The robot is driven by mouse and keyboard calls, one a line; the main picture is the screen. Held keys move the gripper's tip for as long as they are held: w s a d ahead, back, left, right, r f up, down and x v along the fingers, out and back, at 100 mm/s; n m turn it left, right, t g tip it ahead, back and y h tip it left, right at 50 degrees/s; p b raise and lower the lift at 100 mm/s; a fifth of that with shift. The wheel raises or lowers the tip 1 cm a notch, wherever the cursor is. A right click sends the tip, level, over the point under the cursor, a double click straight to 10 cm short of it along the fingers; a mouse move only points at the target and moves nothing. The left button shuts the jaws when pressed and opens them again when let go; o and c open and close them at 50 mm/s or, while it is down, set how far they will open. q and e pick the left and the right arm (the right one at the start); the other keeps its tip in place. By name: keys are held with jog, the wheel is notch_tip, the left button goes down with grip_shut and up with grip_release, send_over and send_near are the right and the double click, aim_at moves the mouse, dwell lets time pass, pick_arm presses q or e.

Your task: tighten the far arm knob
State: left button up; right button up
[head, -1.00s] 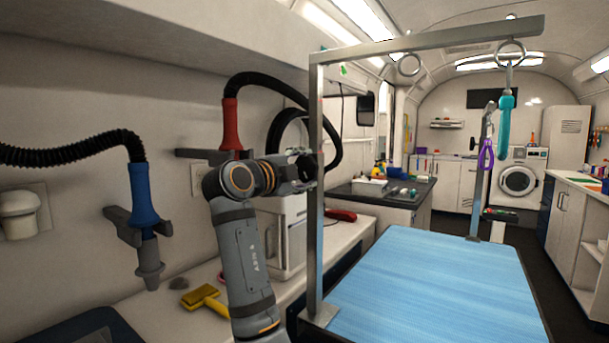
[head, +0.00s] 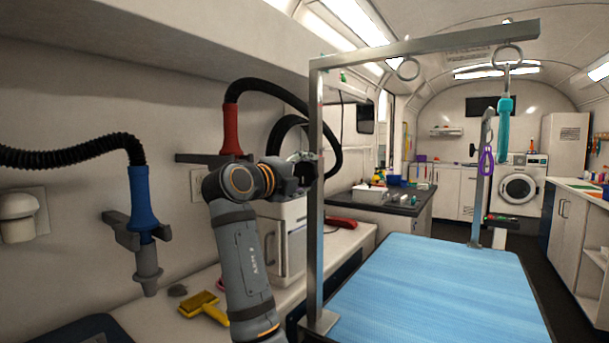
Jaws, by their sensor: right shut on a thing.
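The grooming table (head: 440,290) has a blue top. A tall metal post (head: 316,200) stands at its near left corner and carries a long overhead bar (head: 430,44). A shorter far post (head: 482,185) stands at the table's far end, with a purple loop (head: 486,161) on it. I cannot make out a knob on the far post. My left gripper is out of view.
A red-handled hose (head: 231,128) and a blue-handled hose (head: 143,200) hang on the left wall. A yellow brush (head: 203,307) lies on the white counter below. A teal loop (head: 503,120) hangs from the bar. The tabletop is clear.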

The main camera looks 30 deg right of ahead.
jog(key=shift+f, duration=0.15)
jog(key=o, duration=1.2)
jog(key=shift+c, duration=0.2)
jog(key=v, duration=0.7)
jog(key=shift+a, duration=0.3)
jog(key=shift+s, duration=0.1)
